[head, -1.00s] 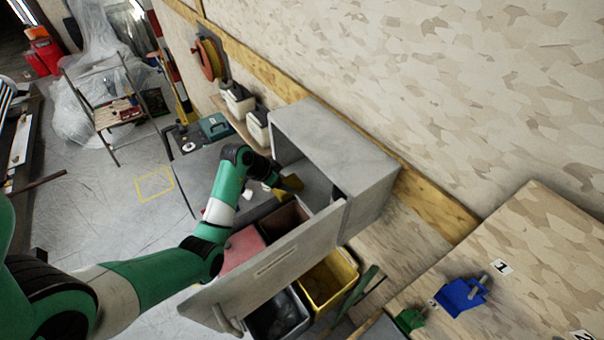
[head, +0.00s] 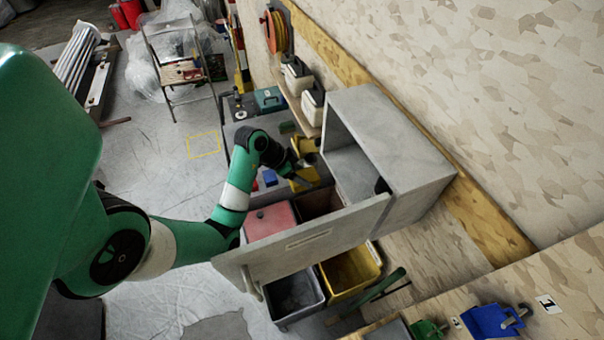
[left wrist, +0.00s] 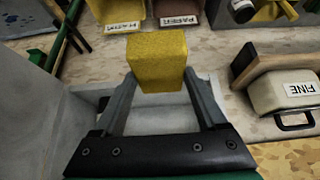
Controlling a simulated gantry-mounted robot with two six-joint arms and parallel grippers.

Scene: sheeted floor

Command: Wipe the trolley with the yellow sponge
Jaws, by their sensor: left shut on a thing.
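My left gripper (head: 303,168) is shut on the yellow sponge (left wrist: 157,62), a block that sticks out beyond both fingers in the left wrist view. In the head view my left arm reaches over the grey trolley top (head: 240,135), beside the open grey cabinet. Yellow shows at the gripper there, but the fingers and sponge are small and hard to separate. The arm hides part of the trolley top. I cannot tell whether the sponge touches a surface. My right gripper is not in view.
The grey cabinet (head: 395,140) has its door (head: 310,240) swung out towards me. Red (head: 270,218), grey (head: 293,297) and yellow (head: 350,275) bins stand by the door. A teal case (head: 269,98) lies behind my arm.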

